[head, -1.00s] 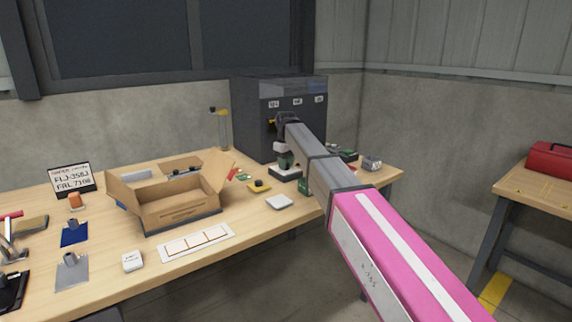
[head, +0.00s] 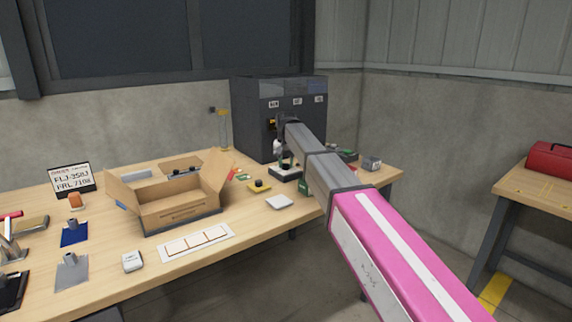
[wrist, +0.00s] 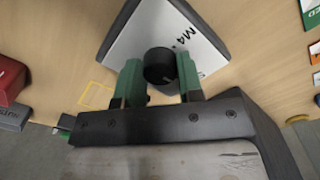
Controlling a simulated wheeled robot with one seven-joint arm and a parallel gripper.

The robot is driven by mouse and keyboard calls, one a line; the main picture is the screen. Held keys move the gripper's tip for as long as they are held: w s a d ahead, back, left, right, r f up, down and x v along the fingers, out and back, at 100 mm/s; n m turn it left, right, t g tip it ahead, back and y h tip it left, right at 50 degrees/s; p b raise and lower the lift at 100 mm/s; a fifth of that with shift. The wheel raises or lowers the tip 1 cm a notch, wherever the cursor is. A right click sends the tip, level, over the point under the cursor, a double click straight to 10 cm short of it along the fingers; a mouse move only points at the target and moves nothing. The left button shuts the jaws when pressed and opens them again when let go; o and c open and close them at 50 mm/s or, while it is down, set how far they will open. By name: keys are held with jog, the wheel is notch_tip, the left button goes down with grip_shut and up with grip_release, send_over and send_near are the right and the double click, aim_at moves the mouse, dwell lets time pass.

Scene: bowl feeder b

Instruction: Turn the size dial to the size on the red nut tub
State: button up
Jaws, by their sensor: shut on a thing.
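In the head view my gripper (head: 284,160) is low in front of the dark cabinet, over the dial's base (head: 284,175), partly hidden by my arm.
The dark cabinet (head: 262,110) with small white labels stands behind. An open cardboard box (head: 180,212), a yellow-topped block (head: 259,186) and a white slab (head: 279,202) are to the left. A red block (wrist: 10,80) is at the wrist view's left edge. Bare tabletop shows at front.

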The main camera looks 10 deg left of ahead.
aim_at(286, 164)
jog(key=shift+m, duration=0.6)
jog(key=o, duration=0.9)
jog(key=shift+r, duration=0.1)
notch_tip(286, 164, up, 11)
jog(key=shift+f, duration=0.15)
jog(key=shift+s, duration=0.1)
